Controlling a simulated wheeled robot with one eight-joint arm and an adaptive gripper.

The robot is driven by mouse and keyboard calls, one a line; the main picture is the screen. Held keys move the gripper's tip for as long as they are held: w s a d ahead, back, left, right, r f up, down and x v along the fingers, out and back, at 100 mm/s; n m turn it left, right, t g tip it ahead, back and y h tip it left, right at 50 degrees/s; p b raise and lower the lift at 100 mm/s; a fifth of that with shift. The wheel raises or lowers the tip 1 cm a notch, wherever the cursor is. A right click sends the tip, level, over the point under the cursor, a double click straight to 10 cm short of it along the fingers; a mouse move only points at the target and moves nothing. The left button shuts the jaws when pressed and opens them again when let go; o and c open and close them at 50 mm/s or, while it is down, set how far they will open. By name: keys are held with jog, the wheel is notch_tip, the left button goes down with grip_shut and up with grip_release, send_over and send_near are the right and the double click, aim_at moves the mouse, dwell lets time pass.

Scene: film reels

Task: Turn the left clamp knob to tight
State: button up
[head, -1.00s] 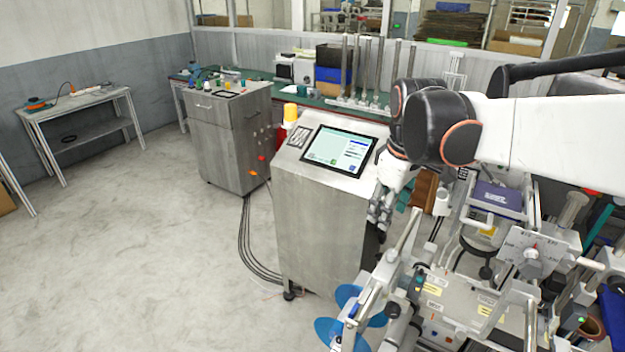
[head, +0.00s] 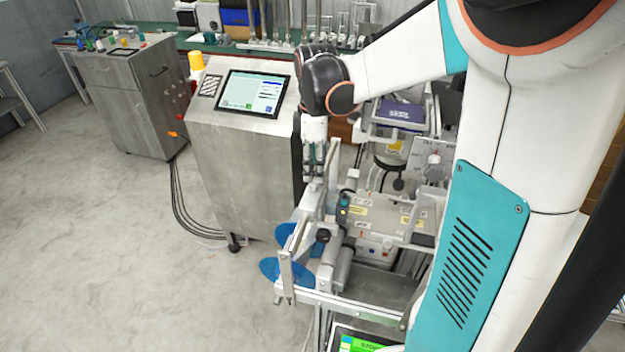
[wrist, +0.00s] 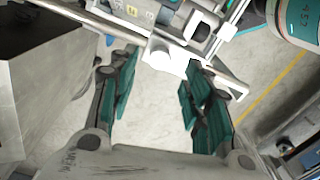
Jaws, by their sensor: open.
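My gripper (head: 316,172) points down beside the left end of the machine, just right of the metal console. In the wrist view its teal fingers (wrist: 158,88) are spread open with nothing between them but floor and a pale machine part (wrist: 170,60) near the tips. A dark round knob (head: 322,236) shows low on the machine's left side, below the gripper. A pale dial plate with a knob (head: 434,172) is farther right. I cannot tell for sure which one is the left clamp knob, nor read its setting.
The metal console (head: 235,165) with a screen (head: 252,93) stands close to the gripper's left. Blue discs (head: 283,270) stick out from the machine's left side. A rail frame (head: 285,265) stands in front. The floor at left is clear.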

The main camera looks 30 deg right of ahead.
aim_at(314, 185)
notch_tip(314, 185, down, 5)
jog(key=shift+b, duration=0.5)
grip_shut()
